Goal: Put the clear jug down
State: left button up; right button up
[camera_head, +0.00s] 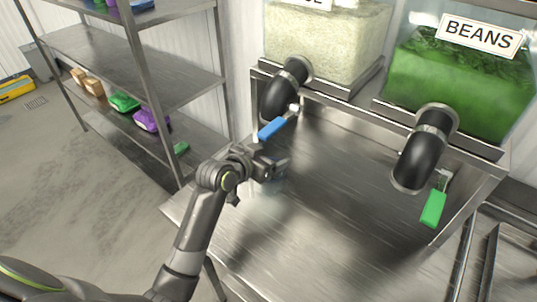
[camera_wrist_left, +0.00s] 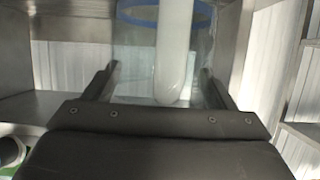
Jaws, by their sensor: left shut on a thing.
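My left gripper (camera_head: 275,168) is over the left part of the steel table (camera_head: 330,215), below the rice dispenser's blue handle (camera_head: 272,128). In the left wrist view the clear jug (camera_wrist_left: 135,62) with a blue rim stands between the fingers of this gripper (camera_wrist_left: 158,70), its pale handle (camera_wrist_left: 173,50) facing the camera. The gripper is shut on the jug. In the head view the jug is hard to make out against the steel, so I cannot tell whether its base touches the table. My right gripper is not in view.
The rice bin (camera_head: 330,45) and the beans bin (camera_head: 460,85) stand at the back, with black spouts (camera_head: 285,88) (camera_head: 425,150) over the table. A green handle (camera_head: 434,208) hangs at right. A steel shelf (camera_head: 130,60) stands at left. The table's middle is clear.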

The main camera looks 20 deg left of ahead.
pick_arm(q)
jog(key=shift+f, duration=0.35)
jog(key=shift+f, duration=0.15)
jog(key=o, duration=1.3)
